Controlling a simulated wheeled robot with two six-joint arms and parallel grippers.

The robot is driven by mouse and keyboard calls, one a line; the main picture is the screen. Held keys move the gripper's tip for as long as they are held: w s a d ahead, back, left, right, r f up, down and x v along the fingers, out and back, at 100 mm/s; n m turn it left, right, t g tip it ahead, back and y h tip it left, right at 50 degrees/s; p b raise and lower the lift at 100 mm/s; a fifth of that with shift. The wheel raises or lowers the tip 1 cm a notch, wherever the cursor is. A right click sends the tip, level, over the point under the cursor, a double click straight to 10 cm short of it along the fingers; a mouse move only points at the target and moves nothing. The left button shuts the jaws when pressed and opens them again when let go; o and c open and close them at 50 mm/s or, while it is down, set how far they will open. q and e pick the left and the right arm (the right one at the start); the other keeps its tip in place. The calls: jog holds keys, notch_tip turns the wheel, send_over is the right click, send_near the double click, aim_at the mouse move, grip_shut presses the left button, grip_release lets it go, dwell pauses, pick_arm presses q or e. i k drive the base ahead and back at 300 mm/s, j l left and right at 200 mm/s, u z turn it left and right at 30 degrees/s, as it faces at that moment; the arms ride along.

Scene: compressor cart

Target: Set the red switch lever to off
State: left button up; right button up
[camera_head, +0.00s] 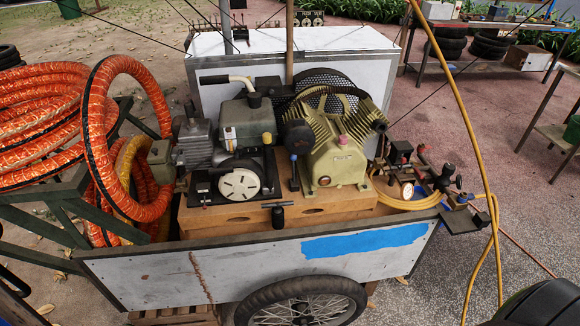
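The compressor (338,150) sits on a wooden base in a cart (140,280). At its right end is a small black box (401,152) above a round white-faced gauge (407,190). A small red part (422,153) shows just right of the black box, and more red shows around the fittings there. These parts are too small to tell which is the switch lever or what position it is in. Neither of my grippers can be made out in the view.
Orange hose coils (120,140) fill the cart's left side. A yellow hose (470,110) hangs in front of the right end, near the black valve fittings (447,178). A white box (345,40) stands behind. A dark rounded shape (545,303) fills the lower right corner.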

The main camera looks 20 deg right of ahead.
aim_at(404, 161)
jog(key=l+z, duration=0.15)
jog(key=z, duration=1.4)
jog(key=i+j, duration=0.05)
